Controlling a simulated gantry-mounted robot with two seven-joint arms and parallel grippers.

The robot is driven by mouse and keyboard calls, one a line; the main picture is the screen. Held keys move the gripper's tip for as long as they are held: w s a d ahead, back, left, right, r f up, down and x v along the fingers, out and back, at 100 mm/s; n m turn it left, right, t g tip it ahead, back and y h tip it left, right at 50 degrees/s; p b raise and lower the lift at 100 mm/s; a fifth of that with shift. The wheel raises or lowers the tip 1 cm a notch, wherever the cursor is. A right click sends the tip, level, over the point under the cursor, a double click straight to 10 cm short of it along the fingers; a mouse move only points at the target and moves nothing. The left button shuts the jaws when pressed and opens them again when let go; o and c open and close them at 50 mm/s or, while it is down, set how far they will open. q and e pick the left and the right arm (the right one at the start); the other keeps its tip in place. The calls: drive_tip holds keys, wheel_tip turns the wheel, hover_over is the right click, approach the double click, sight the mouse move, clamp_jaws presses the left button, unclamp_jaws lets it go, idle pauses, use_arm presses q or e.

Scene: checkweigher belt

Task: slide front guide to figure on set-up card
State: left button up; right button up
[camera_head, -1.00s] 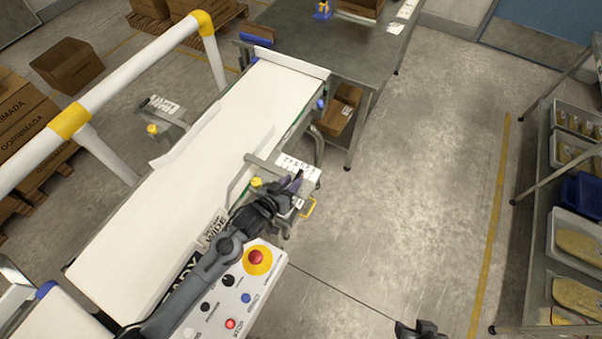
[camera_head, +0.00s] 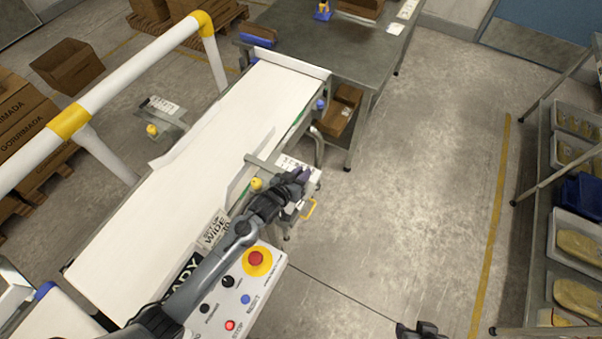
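The front guide (camera_head: 240,184) is a thin upright plate along the belt's right side. Its bracket has a yellow knob (camera_head: 256,184) and a white scale plate (camera_head: 287,163) with dark figures too small to read. My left gripper (camera_head: 301,179) is over the outer end of that bracket and hides part of the scale. Whether its fingers are open, or touch the bracket, I cannot tell. The set-up card (camera_head: 214,230) stands by the control panel and shows "WIDE"; its figure is not clearly readable. My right gripper (camera_head: 420,331) is at the bottom edge, partly cut off, away from the belt.
The white belt (camera_head: 130,235) runs between the front guide and the back guide (camera_head: 187,142). The control panel (camera_head: 238,290) with a red stop button lies below my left arm. A yellow handle (camera_head: 309,208) is just below the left gripper. Open floor lies to the right.

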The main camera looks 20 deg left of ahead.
use_arm(q)
clamp_jaws()
drive_tip(key=shift+w+a+p, duration=0.1)
drive_tip(key=shift+a+p, duration=0.5)
drive_tip(key=shift+a, duration=0.5)
drive_tip(key=shift+o, duration=2.2)
unclamp_jaws()
drive_tip(key=shift+d, duration=0.1)
drive_tip(key=v, duration=1)
drive_tip(key=shift+s+r, duration=0.2)
drive_tip(key=shift+s, duration=0.15)
